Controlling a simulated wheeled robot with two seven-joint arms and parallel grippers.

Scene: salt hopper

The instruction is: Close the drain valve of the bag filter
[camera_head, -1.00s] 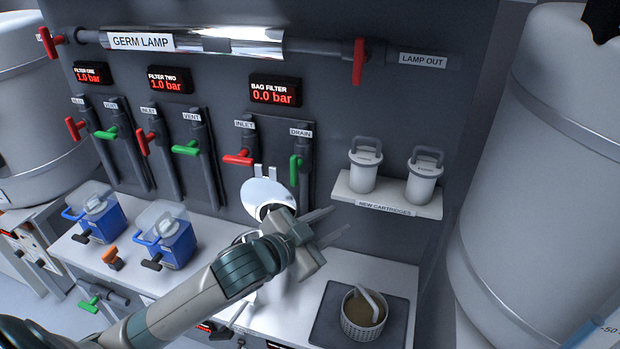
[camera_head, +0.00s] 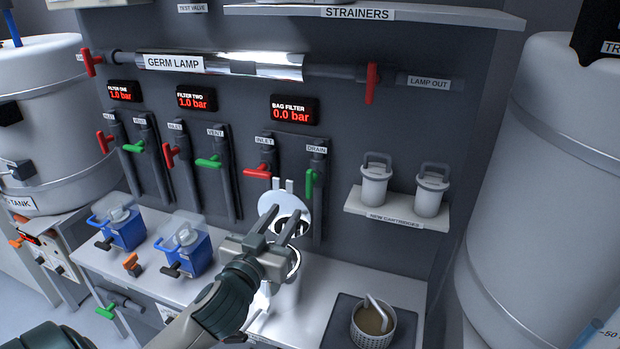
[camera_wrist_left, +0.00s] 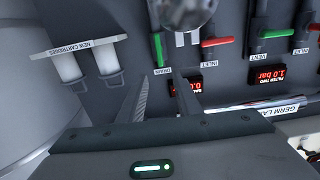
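The bag filter's drain valve has a green handle (camera_head: 309,184) hanging downright along its vertical pipe, under the DRAIN label (camera_head: 317,149). It also shows in the left wrist view (camera_wrist_left: 158,48), upside down. My left gripper (camera_head: 283,218) is open and empty, below and left of the green handle and apart from it. Its two fingers point up toward the panel, in front of the bag filter's open lid (camera_head: 268,199). In the left wrist view the fingers (camera_wrist_left: 164,90) stand apart, with the handle beyond them. My right gripper is not in view.
The red inlet handle (camera_head: 257,174) sticks out left of the drain. A shelf (camera_head: 394,222) with two new cartridges is close on the right. The bag filter display (camera_head: 294,110) reads 0.0 bar. A strainer basket (camera_head: 372,329) stands on the counter at lower right.

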